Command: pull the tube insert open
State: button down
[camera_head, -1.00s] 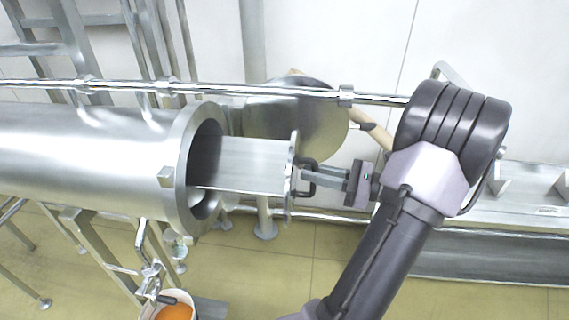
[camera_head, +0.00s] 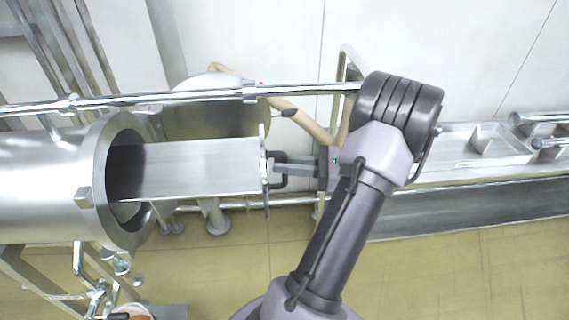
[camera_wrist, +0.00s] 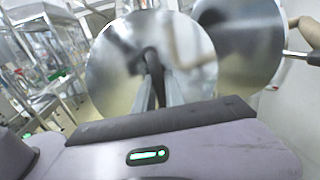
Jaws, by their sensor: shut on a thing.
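The tube insert (camera_head: 200,167) is a bright metal tray that sticks out well to the right of the large steel tube's (camera_head: 45,188) open flanged mouth. A round end plate (camera_head: 264,165) closes its outer end and carries a dark handle. My gripper (camera_head: 282,168) is shut on this handle. In the wrist view the round end plate (camera_wrist: 120,65) faces me, with the fingers of my gripper (camera_wrist: 154,75) reaching to the dark handle in front of it. The insert's inner end is hidden inside the tube.
A round metal door (camera_head: 215,108) stands open behind the insert; it also shows in the wrist view (camera_wrist: 238,45). A horizontal rail (camera_head: 200,97) runs above the insert. A steel bench (camera_head: 470,160) lies along the wall at right. The floor below the insert is mostly clear.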

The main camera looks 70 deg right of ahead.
jog(key=c, duration=1.4)
grip_release()
jog(key=s+d+p, duration=0.1)
jog(key=s+p, duration=0.1)
jog(key=s, duration=0.6)
jog(key=s+d+p, duration=0.2)
jog(key=s, duration=0.7)
jog(key=shift+d+p, duration=0.25)
jog(key=shift+p, duration=0.15)
